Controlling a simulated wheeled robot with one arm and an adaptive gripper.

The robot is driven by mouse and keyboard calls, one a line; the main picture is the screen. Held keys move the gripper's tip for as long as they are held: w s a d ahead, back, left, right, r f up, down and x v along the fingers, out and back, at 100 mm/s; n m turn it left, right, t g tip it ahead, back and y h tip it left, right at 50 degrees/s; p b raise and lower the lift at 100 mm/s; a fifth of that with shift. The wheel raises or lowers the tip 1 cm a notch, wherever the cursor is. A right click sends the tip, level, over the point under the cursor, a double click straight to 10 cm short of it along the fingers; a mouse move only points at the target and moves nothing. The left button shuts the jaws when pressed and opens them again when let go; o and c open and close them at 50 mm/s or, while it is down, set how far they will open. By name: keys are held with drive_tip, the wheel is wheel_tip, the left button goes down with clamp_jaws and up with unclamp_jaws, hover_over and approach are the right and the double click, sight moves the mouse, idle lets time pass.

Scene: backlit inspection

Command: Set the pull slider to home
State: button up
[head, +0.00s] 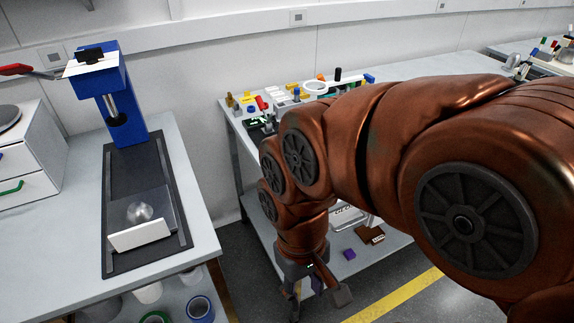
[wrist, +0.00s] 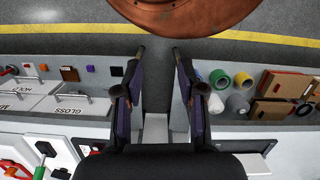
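The pull slider (head: 152,207) is a grey plate with a round shiny spot and an upright white front plate (head: 140,235). It sits near the front end of a long dark track (head: 126,172) on the left bench. A blue press-like stand (head: 128,128) is at the track's back end. My gripper (head: 318,296) points down to the right of that bench, well apart from the slider. In the wrist view my gripper (wrist: 159,50) has its two fingers apart with nothing between them. I cannot clearly make out the slider in the wrist view.
A white drawer cabinet (head: 28,155) stands left of the track. A second bench (head: 232,108) with several small parts is behind my arm. Rolls of tape (head: 200,308) lie on the shelf below the left bench. A yellow floor line (head: 395,295) runs at the right.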

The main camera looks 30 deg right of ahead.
drive_tip(key=w+d+r+m+y+p, duration=0.1)
drive_tip(key=w+d+r+m+y, duration=0.2)
drive_tip(key=w, duration=0.7)
drive_tip(key=w+d+r+m+p, duration=0.1)
drive_tip(key=w+d+m+p, duration=0.1)
drive_tip(key=w+m, duration=0.6)
drive_tip(key=w+d+f+m+t+y+p, duration=0.1)
drive_tip(key=w+d+f+m, duration=0.25)
drive_tip(key=w+d, duration=0.4)
drive_tip(key=w+d+f+m+t+y+p, duration=0.15)
drive_tip(key=w+d+m, duration=0.35)
drive_tip(key=d, duration=0.6)
drive_tip(key=shift+n+h, duration=0.25)
drive_tip(key=shift+h, duration=0.2)
drive_tip(key=shift+d+p+x, duration=0.2)
drive_tip(key=shift+p+x, duration=0.9)
drive_tip(key=shift+x, duration=2.75)
drive_tip(key=shift+s+f, duration=0.1)
drive_tip(key=shift+s, duration=0.05)
clamp_jaws()
